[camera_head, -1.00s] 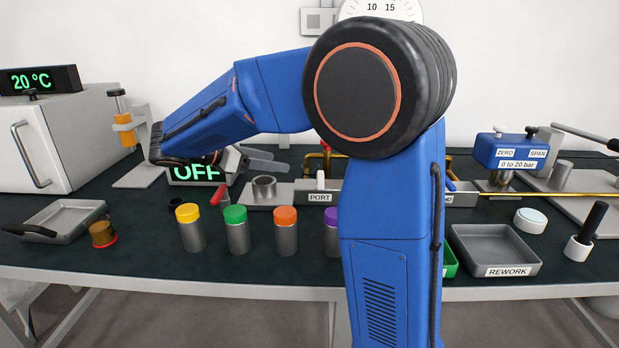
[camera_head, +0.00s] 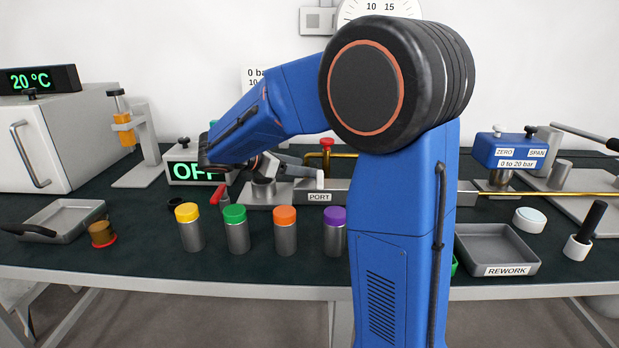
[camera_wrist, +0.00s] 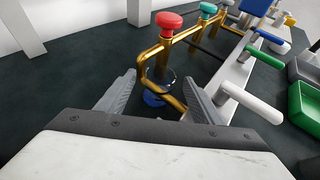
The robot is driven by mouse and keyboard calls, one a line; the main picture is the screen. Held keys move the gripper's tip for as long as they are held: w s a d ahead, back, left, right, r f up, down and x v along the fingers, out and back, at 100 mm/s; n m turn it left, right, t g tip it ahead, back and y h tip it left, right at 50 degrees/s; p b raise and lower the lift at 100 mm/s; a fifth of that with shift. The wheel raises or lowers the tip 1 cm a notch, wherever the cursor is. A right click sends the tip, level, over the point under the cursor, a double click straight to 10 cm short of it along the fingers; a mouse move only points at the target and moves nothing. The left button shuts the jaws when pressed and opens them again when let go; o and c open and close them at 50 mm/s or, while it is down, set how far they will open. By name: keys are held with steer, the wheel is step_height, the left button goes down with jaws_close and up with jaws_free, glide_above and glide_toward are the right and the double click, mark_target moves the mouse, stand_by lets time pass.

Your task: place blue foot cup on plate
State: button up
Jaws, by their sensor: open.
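In the wrist view a round blue base (camera_wrist: 154,98), which looks like the blue foot cup, shows between my fingers. A bent brass pipe (camera_wrist: 172,101) crosses in front and hides part of it; its upper part is unclear. My gripper (camera_wrist: 160,84) is open, with a finger on either side and nothing visibly held. In the head view my gripper (camera_head: 298,170) is over the back of the bench, behind the PORT block; the blue cup is hidden there. Flat grey plates lie under the orange clamp (camera_head: 137,176) and at the right (camera_head: 590,195); which one is meant is unclear.
Red (camera_wrist: 169,20) and teal (camera_wrist: 208,8) valve knobs top the brass pipes. Several colour-capped cylinders (camera_head: 285,232) stand in front. A brown red-footed cup (camera_head: 102,233) is at left, the REWORK tray (camera_head: 497,245) at right.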

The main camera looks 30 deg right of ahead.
steer(key=c, duration=1.2)
step_height(320, 180, up, 18)
